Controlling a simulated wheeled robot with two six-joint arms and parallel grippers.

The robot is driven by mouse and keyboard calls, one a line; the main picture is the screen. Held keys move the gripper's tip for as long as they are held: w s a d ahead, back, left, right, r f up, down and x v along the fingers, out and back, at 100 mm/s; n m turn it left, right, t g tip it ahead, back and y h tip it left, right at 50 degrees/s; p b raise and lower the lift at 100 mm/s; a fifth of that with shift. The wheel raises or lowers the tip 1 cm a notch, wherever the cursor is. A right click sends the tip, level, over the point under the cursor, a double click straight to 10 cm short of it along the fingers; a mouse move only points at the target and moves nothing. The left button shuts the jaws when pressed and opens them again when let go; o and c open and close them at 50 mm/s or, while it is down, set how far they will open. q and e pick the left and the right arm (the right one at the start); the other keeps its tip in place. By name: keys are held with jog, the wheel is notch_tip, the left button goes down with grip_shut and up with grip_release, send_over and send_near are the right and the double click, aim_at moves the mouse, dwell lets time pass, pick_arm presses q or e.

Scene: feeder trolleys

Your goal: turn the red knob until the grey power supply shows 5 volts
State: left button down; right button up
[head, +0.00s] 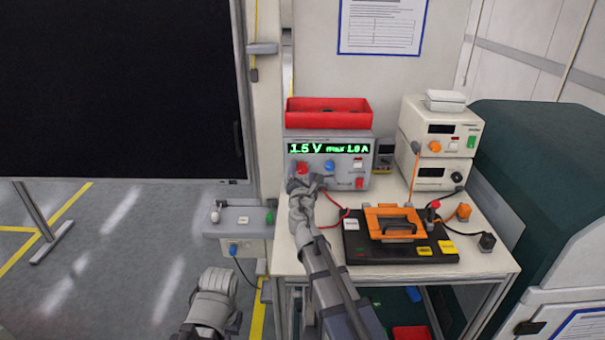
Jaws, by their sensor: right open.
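The grey power supply (347,184) stands on the table with a green display (329,149) that reads 1.5 V and max 1.0 A. Its red knob (302,168) is on the left of the front panel, with a blue knob (329,166) to its right. My right gripper (302,182) is open just in front of and below the red knob; whether the fingers touch it I cannot tell.
A red bin (328,113) sits on the power supply. White instruments (437,130) stand to its right. A black board with an orange handle piece (396,222) and cables lies at the front right of the table (290,262). A small grey shelf (240,218) is on the left.

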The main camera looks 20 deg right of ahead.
grip_shut()
dwell(0.5)
jog(key=shift+m, duration=0.3)
jog(key=m, duration=0.5)
jog(key=shift+m, duration=0.3)
jog(key=m, duration=0.6)
jog(key=shift+f, duration=0.1)
dwell(0.5)
grip_release()
